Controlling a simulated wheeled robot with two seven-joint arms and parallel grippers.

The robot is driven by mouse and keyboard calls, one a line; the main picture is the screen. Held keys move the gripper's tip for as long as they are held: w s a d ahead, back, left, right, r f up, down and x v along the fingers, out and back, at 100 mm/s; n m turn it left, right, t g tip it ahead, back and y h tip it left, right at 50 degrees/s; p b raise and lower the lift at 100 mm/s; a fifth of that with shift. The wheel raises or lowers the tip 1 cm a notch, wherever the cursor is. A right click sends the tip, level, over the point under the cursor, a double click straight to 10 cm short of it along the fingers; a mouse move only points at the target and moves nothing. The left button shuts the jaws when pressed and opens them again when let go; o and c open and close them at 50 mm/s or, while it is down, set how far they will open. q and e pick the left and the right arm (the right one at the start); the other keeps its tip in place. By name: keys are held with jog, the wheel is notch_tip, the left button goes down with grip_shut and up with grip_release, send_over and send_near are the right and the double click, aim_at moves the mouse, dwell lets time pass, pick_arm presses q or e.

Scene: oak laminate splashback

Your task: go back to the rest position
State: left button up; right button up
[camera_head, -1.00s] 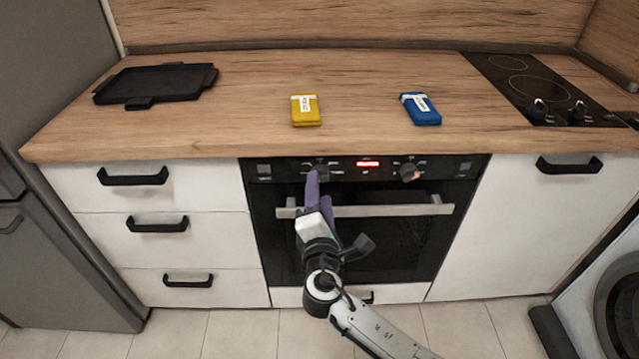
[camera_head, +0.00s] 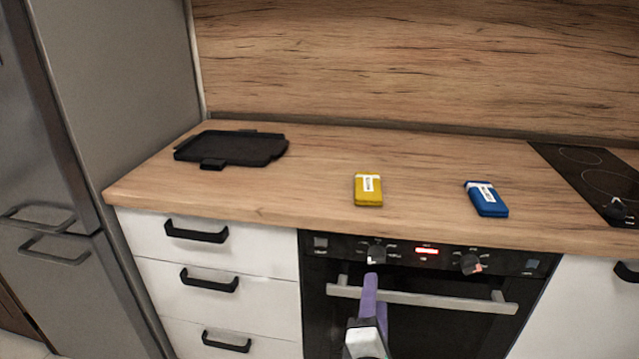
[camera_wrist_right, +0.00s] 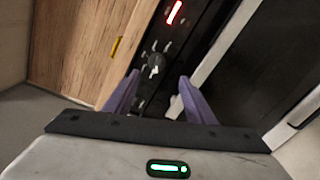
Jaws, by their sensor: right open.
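My right gripper (camera_head: 372,300) shows at the bottom of the head view, in front of the oven (camera_head: 400,335) and near its handle (camera_head: 430,298). Its purple fingers point up toward the left oven knob (camera_head: 376,253). In the right wrist view the two fingers of the gripper (camera_wrist_right: 153,98) stand apart with nothing between them. The knob (camera_wrist_right: 155,64) lies beyond the fingertips there; I cannot tell whether anything touches it. My left gripper is not in view.
On the wooden counter (camera_head: 300,195) are a black tray (camera_head: 232,148), a yellow box (camera_head: 368,189) and a blue box (camera_head: 487,198). A black hob (camera_head: 590,175) is at the right. A grey fridge (camera_head: 125,120) stands left. White drawers (camera_head: 255,250) have black handles.

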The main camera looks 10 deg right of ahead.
jog(key=s+d+f+m+g, duration=0.85)
jog(key=s+m, duration=0.25)
jog(key=s, duration=0.2)
jog(key=s+a+f+m+g+y, duration=0.1)
jog(key=s+m+g+y, duration=0.15)
jog(key=s, duration=0.55)
jog(key=s+a+m+g+y, duration=0.2)
jog(key=s+m+y, duration=0.1)
jog(key=s, duration=0.5)
jog(key=w+a+f+t+y, duration=0.1)
jog(key=w+a+f+t, duration=0.1)
jog(key=f, duration=0.3)
jog(key=w+a+f+t+y, duration=0.1)
jog(key=w+a+f+t, duration=0.1)
jog(key=f, duration=0.4)
jog(key=shift+a+t, duration=0.6)
jog(key=shift+a, duration=0.25)
jog(key=shift+r, duration=0.1)
jog(key=shift+w, duration=0.1)
